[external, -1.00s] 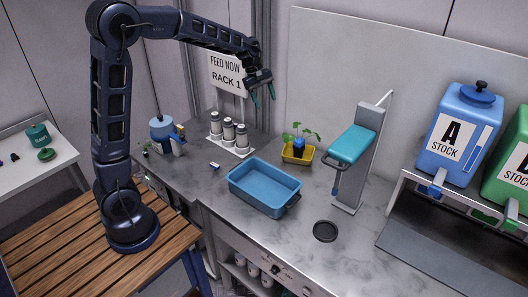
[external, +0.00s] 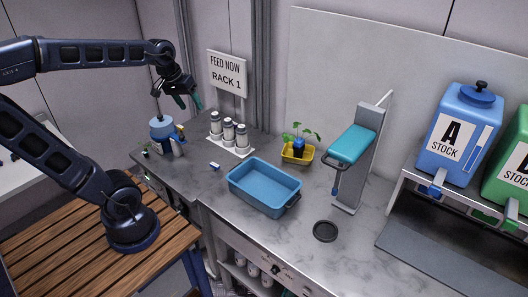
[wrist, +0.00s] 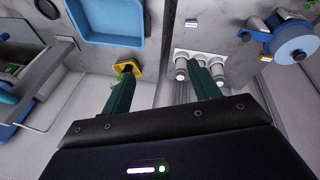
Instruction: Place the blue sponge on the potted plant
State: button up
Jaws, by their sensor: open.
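A small blue-and-white block (external: 215,166), possibly the blue sponge, lies on the grey counter left of the blue tub; it also shows at the top of the wrist view (wrist: 190,22). The potted plant (external: 299,146) has green leaves and a blue pot standing in a yellow tray near the back wall. In the wrist view its yellow tray (wrist: 127,67) is partly hidden by a finger. My gripper (external: 189,101) is open and empty, in the air above the counter's left part, with its two green fingers (wrist: 163,72) apart.
A blue tub (external: 264,188) stands mid-counter. White-capped bottles (external: 228,131) stand in a rack under a sign (external: 227,72). A teal-topped stand (external: 352,146) and a black disc (external: 325,231) are to the right.

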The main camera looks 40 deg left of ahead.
jog(key=s+a+f+m, duration=0.1)
jog(key=s, duration=0.4)
jog(key=s+a+f+m+t+y, duration=0.1)
jog(key=s+f+m, duration=0.1)
jog(key=s, duration=0.2)
jog(key=shift+s+a+m, duration=0.25)
jog(key=shift+s+m, duration=0.05)
jog(key=shift+s, duration=0.1)
jog(key=shift+o, duration=0.2)
jog(key=o, duration=0.7)
jog(key=shift+w, duration=0.3)
jog(key=shift+o, duration=0.6)
jog(key=w+a+g, duration=0.2)
jog(key=w, duration=0.9)
jog(key=shift+y, duration=0.3)
jog(key=w+a+f+g, duration=0.3)
jog(key=w+f, duration=0.1)
jog(key=w, duration=0.7)
notch_tip(320, 180, down, 10)
jog(key=shift+w+f, duration=0.2)
jog(key=shift+w, duration=0.05)
jog(key=shift+r, duration=0.15)
notch_tip(320, 180, up, 10)
